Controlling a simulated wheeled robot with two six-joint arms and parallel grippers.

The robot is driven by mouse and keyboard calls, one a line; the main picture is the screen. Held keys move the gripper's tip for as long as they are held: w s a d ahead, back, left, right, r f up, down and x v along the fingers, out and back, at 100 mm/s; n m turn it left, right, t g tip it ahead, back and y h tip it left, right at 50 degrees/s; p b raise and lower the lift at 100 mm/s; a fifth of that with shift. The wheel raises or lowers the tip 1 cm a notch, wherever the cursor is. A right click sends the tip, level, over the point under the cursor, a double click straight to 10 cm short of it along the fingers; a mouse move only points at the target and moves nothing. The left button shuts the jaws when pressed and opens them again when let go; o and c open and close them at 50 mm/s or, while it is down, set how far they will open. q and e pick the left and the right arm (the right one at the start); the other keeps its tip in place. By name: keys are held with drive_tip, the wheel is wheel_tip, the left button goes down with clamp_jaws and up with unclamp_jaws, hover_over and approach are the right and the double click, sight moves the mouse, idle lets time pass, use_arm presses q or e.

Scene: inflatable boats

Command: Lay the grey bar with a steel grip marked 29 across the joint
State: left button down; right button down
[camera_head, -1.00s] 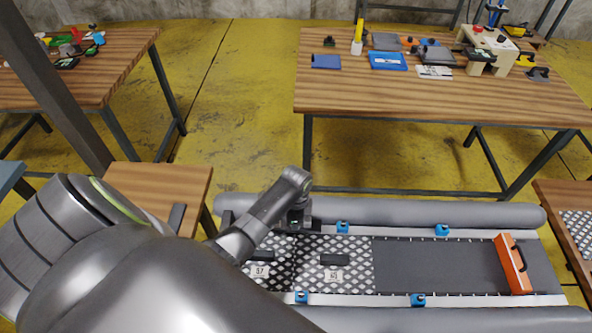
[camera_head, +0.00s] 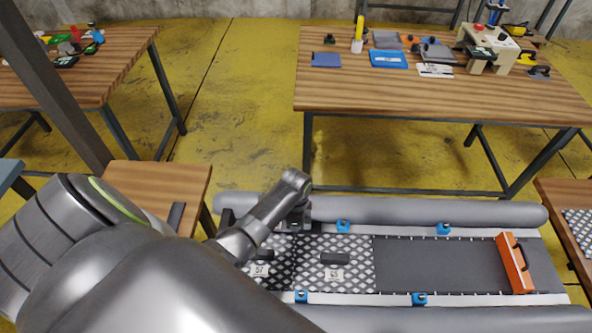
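No bar marked 29 can be made out in the head view. The boat floor shows two chequered plates, one labelled 57 (camera_head: 259,282) and one whose label is hard to read (camera_head: 355,257), both with black grips. A joint between them runs up from under my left arm. The second plate meets a plain dark panel (camera_head: 430,265) at another joint. My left gripper (camera_head: 299,222) is low over the boat's far side, near the top of the joint between the plates. Its fingers are too small and partly hidden to show whether they are open or hold anything. My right gripper is out of view.
An orange bar with a black grip (camera_head: 513,262) lies across the dark panel. Blue clamps (camera_head: 342,226) line both sides between the grey tubes (camera_head: 420,211). A dark flat strip (camera_head: 176,217) lies on the small wooden table (camera_head: 150,185). A tool table (camera_head: 400,95) stands behind.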

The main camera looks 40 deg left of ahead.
use_arm(q)
drive_tip(key=shift+f, duration=0.3)
drive_tip(key=c, duration=1.2)
unclamp_jaws()
drive_tip(key=shift+r, duration=0.1)
drive_tip(key=shift+o, duration=0.2)
drive_tip(key=shift+w+r, duration=0.15)
drive_tip(key=shift+r, duration=0.35)
wheel_tip(320, 180, up, 16)
drive_tip(key=shift+s+r+p, duration=0.15)
drive_tip(key=shift+s+p, duration=0.1)
drive_tip(key=shift+p, duration=0.05)
drive_tip(key=shift+d, duration=0.1)
